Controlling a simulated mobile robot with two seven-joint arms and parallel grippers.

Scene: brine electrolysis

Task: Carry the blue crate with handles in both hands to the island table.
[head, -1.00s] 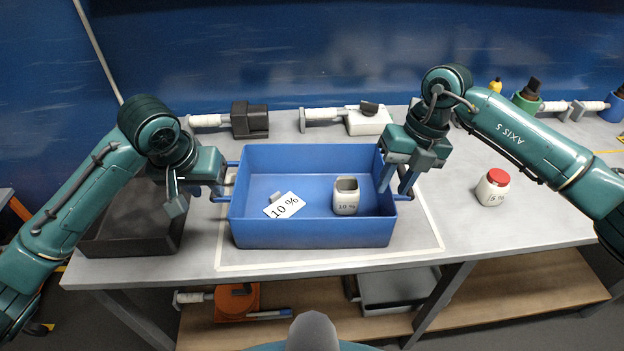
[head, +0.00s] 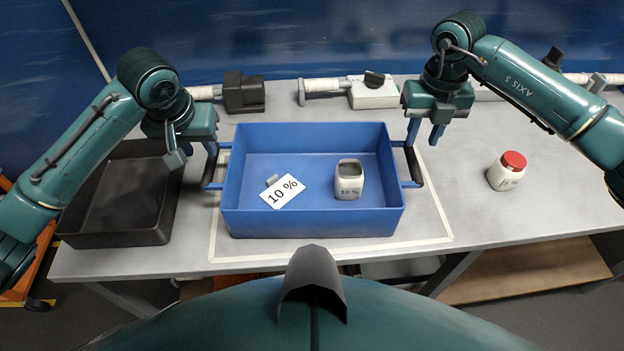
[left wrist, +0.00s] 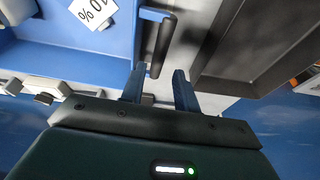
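The blue crate (head: 312,222) stands on the table with a dark-gripped handle on each side. Inside are a white "10 %" card (head: 283,192) and a pale "10 %" container (head: 349,180). My left gripper (head: 193,153) is open near the left handle (head: 211,167). In the left wrist view the open fingers (left wrist: 159,88) point toward this handle (left wrist: 161,45), which lies ahead of the gap between them. My right gripper (head: 425,133) is open, with its fingers pointing down near the far end of the right handle (head: 414,166). Neither gripper visibly holds anything.
A black tray (head: 120,238) lies left of the crate. A white jar with a red lid (head: 506,171) stands to the right. Dark (head: 243,92) and white (head: 374,95) devices stand behind. The table (head: 470,215) is clear between crate and jar.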

